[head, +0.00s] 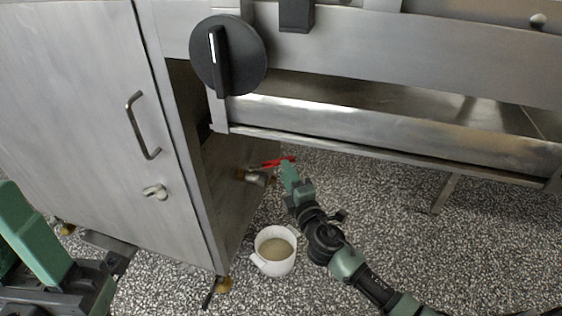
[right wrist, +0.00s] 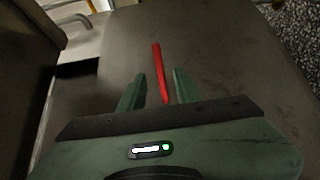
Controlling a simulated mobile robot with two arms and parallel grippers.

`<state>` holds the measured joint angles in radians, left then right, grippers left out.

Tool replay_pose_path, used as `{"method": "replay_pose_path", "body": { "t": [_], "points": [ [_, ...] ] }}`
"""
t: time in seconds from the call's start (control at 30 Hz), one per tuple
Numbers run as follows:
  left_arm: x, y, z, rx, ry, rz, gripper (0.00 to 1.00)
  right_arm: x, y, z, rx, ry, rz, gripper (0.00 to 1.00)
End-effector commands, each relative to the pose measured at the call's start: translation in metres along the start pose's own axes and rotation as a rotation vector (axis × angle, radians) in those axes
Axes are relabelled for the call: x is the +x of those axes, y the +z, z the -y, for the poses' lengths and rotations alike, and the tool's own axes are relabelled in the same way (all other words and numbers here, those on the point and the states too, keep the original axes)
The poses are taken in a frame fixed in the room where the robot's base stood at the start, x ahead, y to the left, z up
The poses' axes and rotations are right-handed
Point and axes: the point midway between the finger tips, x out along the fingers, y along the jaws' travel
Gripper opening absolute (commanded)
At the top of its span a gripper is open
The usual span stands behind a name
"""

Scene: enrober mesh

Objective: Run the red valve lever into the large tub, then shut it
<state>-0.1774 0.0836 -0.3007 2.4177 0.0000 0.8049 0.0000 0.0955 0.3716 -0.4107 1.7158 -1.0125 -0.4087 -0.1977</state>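The red valve lever (head: 272,163) sticks out from a metal valve (head: 256,178) on the cabinet's inner side, low under the machine. My right gripper (head: 287,166) is at the lever's outer end. In the right wrist view the red lever (right wrist: 157,65) runs between two green fingers (right wrist: 158,88), which stand apart with a gap on both sides. A white tub (head: 262,262) with handles stands on the floor below the valve and holds pale brown liquid. No other tub shows. Part of what looks like my left gripper (head: 30,240) shows at the lower left; its opening is unclear.
A steel cabinet with a door handle (head: 140,125) stands at the left, on feet (head: 224,285). A black rotary knob (head: 228,56) and a long steel trough (head: 380,125) are above. A machine leg (head: 443,192) stands at right.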

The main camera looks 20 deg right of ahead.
Motion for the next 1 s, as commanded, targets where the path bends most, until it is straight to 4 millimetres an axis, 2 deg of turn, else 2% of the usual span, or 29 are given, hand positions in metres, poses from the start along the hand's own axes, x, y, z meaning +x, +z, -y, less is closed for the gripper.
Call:
{"method": "replay_pose_path", "body": {
  "t": [0.1, 0.3, 0.43, 0.67, 0.7, 0.8, 1.0],
  "points": [
    [0.000, 0.001, 0.000, 0.002, 0.005, -0.014, 0.36, 0.022, 0.001, 0.001, -0.001, 0.002, 0.002, 0.33],
    [0.004, 0.001, -0.001, 0.005, 0.014, -0.033, 0.36, 0.047, 0.000, 0.001, 0.002, 0.001, 0.002, 0.33],
    [0.005, 0.002, -0.001, 0.006, 0.016, -0.035, 0.36, 0.054, 0.001, 0.001, 0.002, 0.000, 0.002, 0.33],
    [0.006, 0.002, -0.001, 0.006, 0.017, -0.034, 0.36, 0.055, 0.001, 0.000, 0.003, -0.001, 0.002, 0.33],
    [0.006, 0.002, -0.001, 0.006, 0.017, -0.034, 0.36, 0.055, 0.001, 0.000, 0.003, -0.001, 0.002, 0.30],
    [0.006, 0.002, -0.001, 0.006, 0.017, -0.034, 0.36, 0.055, 0.001, 0.000, 0.003, -0.001, 0.002, 0.02],
    [0.006, 0.002, -0.001, 0.005, 0.017, -0.034, 0.36, 0.055, 0.001, 0.000, 0.003, -0.001, 0.002, 0.00]
  ]
}}
